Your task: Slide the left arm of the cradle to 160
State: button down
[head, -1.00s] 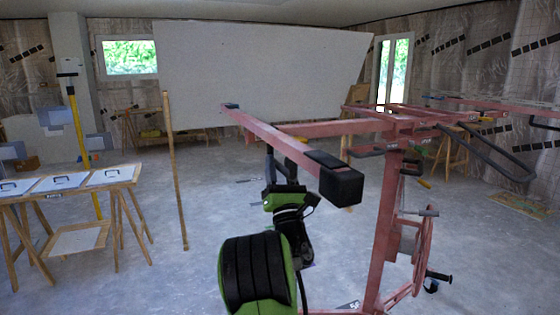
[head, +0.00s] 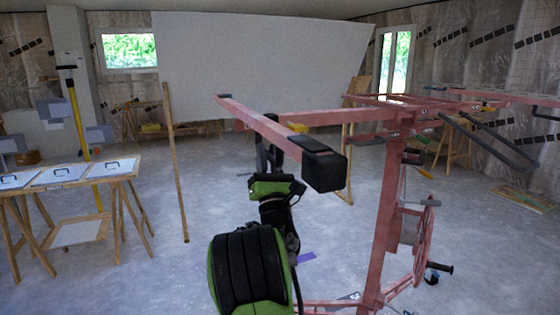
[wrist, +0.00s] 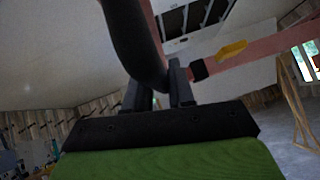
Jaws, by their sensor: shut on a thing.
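The cradle's left arm (head: 262,125) is a long pink-red bar with a black end block (head: 324,165) at its near end. It lies across the upper middle of the head view, joined to the lift by a red crossbar (head: 345,117). My gripper (head: 268,150) is under this arm, partly hidden by it. In the wrist view, my gripper (wrist: 160,88) is shut on a black curved handle (wrist: 136,42). A red bar (wrist: 240,52) with a yellow piece (wrist: 232,50) and a black band (wrist: 200,69) shows beyond. No number is legible.
The pink lift mast (head: 386,220) with its crank wheel (head: 424,240) stands right of my arm. A large white panel (head: 255,65) is behind. A wooden post (head: 174,165) and a trestle table (head: 80,178) stand left. The floor between post and my arm is clear.

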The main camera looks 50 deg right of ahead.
jog(key=w+a+b, duration=0.2)
jog(key=w+a, duration=0.2)
jog(key=a, duration=0.3)
jog(key=w+a+b, duration=0.2)
jog(key=w+a, duration=0.2)
jog(key=a, duration=0.3)
jog(key=shift+w+a, duration=0.3)
jog(key=shift+a, duration=0.05)
jog(key=c, duration=1.1)
grip_release()
